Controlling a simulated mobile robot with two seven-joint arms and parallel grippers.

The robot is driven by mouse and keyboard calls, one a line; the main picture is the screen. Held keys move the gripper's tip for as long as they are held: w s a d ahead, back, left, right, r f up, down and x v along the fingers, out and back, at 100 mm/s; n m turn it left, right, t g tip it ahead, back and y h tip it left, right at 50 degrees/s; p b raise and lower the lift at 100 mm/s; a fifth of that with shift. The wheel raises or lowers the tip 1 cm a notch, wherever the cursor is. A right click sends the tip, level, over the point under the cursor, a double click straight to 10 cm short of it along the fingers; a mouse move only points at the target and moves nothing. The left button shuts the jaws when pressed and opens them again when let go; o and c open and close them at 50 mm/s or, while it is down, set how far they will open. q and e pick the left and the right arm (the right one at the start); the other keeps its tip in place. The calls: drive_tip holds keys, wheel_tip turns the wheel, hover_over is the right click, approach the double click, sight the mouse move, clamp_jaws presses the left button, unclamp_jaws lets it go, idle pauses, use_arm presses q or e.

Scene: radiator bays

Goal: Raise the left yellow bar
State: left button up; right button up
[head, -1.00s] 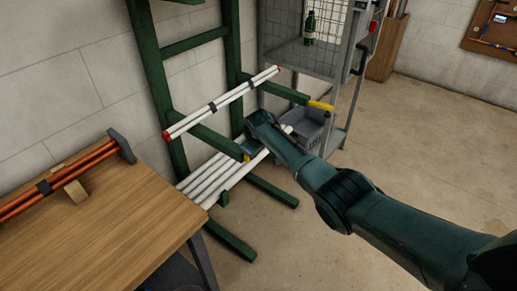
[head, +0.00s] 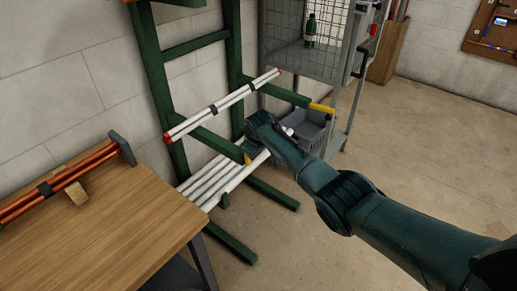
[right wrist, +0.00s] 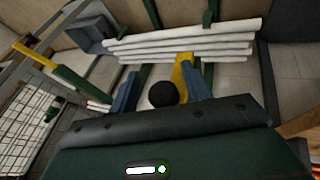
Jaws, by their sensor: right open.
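The left yellow bar (head: 247,159) is at the front end of the left green rack arm and is mostly hidden by my right gripper in the head view. In the right wrist view the left yellow bar (right wrist: 181,70) shows between the two blue fingers, closer to the right-hand one. My right gripper (right wrist: 161,88) is open around it, with no visible grip. It also shows in the head view (head: 255,148). A second yellow bar (head: 322,108) tips the right rack arm and also shows in the wrist view (right wrist: 34,58). My left gripper is not in view.
A bundle of white tubes with red ends (head: 225,105) lies across both rack arms. More white pipes (head: 213,182) lie low on the rack. A wooden table (head: 110,230) with copper pipes (head: 65,178) stands left. A wire cage (head: 300,60) and grey bin (head: 308,130) are behind right.

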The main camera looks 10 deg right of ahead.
drive_tip(key=shift+s, duration=0.1)
drive_tip(key=p+v, duration=0.2)
drive_tip(key=v, duration=1.1)
drive_tip(key=shift+p, duration=0.4)
drive_tip(key=s+a+f+m+t+y, duration=0.1)
drive_tip(key=s+a+f+t+y, duration=0.15)
drive_tip(key=s+f, duration=1.15)
drive_tip(key=s+d+f+m+t+y, duration=0.2)
drive_tip(key=s+m, duration=0.1)
drive_tip(key=s, duration=1.5)
drive_tip(key=shift+s+d+f, duration=0.15)
drive_tip(key=shift+s+f, duration=0.1)
drive_tip(key=shift+s, duration=0.1)
